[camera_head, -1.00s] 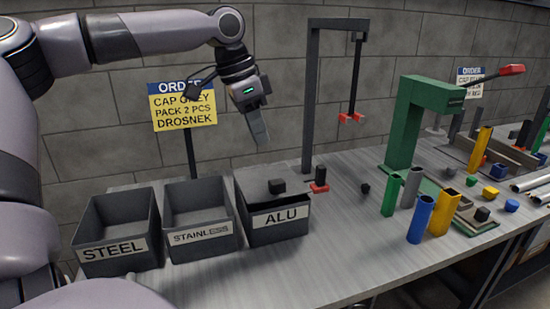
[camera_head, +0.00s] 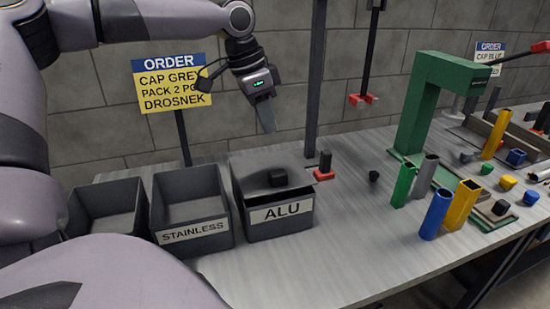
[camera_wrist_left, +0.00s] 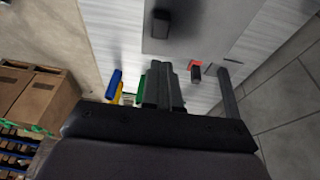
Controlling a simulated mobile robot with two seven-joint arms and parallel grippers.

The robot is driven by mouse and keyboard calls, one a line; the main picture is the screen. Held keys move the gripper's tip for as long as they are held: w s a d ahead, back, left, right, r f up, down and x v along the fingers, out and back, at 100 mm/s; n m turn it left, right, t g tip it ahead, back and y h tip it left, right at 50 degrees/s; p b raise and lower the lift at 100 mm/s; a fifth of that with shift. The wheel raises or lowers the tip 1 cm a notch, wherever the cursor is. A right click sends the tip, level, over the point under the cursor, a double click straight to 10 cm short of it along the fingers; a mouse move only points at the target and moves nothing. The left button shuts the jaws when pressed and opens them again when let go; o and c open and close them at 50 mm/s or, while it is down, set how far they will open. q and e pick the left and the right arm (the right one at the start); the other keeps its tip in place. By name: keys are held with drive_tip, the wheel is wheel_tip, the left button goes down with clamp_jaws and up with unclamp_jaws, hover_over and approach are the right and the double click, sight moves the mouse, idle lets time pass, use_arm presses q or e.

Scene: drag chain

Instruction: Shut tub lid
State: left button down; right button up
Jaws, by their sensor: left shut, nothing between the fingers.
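The tub marked ALU (camera_head: 280,224) stands at the right end of a row of grey tubs in the head view. Its grey lid (camera_head: 252,176) with a black knob (camera_head: 278,178) lies over the top. The lid is tilted, and a dark gap shows under its front edge. My left gripper (camera_head: 267,122) is shut and empty, above and behind the lid, apart from it. In the left wrist view the shut fingers (camera_wrist_left: 163,84) point towards the lid (camera_wrist_left: 192,28) and its knob (camera_wrist_left: 160,24). My right gripper is not in view.
The STAINLESS tub (camera_head: 194,232) stands open beside the ALU tub. A dark post (camera_head: 316,80) and a red-based black piece (camera_head: 325,164) are close to its right. A green press frame (camera_head: 412,115) and coloured tubes stand further right.

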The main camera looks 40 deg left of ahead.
sight(278, 175)
use_arm(q)
drive_tip(key=x, duration=0.8)
drive_tip(key=shift+s+a+f, duration=0.1)
drive_tip(key=shift+s+a, duration=0.05)
drive_tip(key=shift+s, duration=0.25)
drive_tip(key=shift+f, duration=0.6)
drive_tip(key=shift+s+d+f, duration=0.2)
drive_tip(key=shift+d+f, duration=0.1)
drive_tip(key=shift+f, duration=0.15)
drive_tip(key=shift+s+d+f, duration=0.1)
drive_tip(key=shift+d+f, duration=0.15)
drive_tip(key=shift+f, duration=0.5)
drive_tip(key=shift+r, duration=0.1)
